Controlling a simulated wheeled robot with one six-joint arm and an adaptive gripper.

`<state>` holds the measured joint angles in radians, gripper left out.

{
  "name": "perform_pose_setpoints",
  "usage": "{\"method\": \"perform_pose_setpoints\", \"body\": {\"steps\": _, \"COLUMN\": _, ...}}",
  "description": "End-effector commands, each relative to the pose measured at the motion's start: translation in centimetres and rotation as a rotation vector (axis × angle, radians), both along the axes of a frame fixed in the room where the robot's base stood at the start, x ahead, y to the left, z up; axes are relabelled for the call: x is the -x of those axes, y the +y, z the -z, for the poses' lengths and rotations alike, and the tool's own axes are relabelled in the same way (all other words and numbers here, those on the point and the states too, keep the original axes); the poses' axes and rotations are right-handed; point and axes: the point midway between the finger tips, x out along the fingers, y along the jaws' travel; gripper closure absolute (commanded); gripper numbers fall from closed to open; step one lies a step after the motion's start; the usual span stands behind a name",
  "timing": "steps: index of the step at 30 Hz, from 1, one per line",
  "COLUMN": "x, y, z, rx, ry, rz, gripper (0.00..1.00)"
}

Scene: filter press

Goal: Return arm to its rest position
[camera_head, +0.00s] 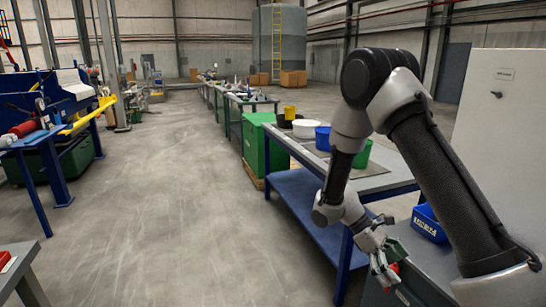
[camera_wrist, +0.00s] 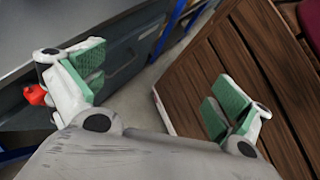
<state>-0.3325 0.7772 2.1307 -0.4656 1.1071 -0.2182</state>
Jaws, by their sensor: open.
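My arm is bent, with its elbow high at the right of the head view and its forearm hanging down. My gripper (camera_head: 386,264) is low, near the front end of the blue-framed table and beside a grey cabinet. In the wrist view my gripper (camera_wrist: 155,100) shows two fingers with green pads spread wide apart. It is open, and nothing is between the pads. The floor and a brown slatted wooden surface (camera_wrist: 245,75) lie beyond the fingers.
A blue-framed table (camera_head: 300,190) carries a blue bucket (camera_head: 323,138) and a green bucket (camera_head: 362,154). A blue bin (camera_head: 428,222) sits close to my arm at the right. A red object (camera_wrist: 35,95) is near the left finger. The aisle floor (camera_head: 180,210) at left is clear.

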Motion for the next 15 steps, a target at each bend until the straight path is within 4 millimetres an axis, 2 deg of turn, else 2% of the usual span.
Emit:
{"method": "perform_pose_setpoints", "body": {"steps": 1, "x": 0.5, "y": 0.1, "z": -2.3, "rx": -0.021, "ry": -0.074, "rz": 0.069, "gripper": 0.0}}
{"method": "perform_pose_setpoints", "body": {"steps": 6, "x": 3.0, "y": 0.3, "z": -8.5, "rx": -0.094, "ry": -0.295, "rz": 0.311, "gripper": 0.0}}
{"method": "perform_pose_setpoints", "body": {"steps": 15, "x": 8.2, "y": 0.3, "z": -17.5, "rx": -0.264, "ry": -0.634, "rz": 0.646, "gripper": 0.0}}
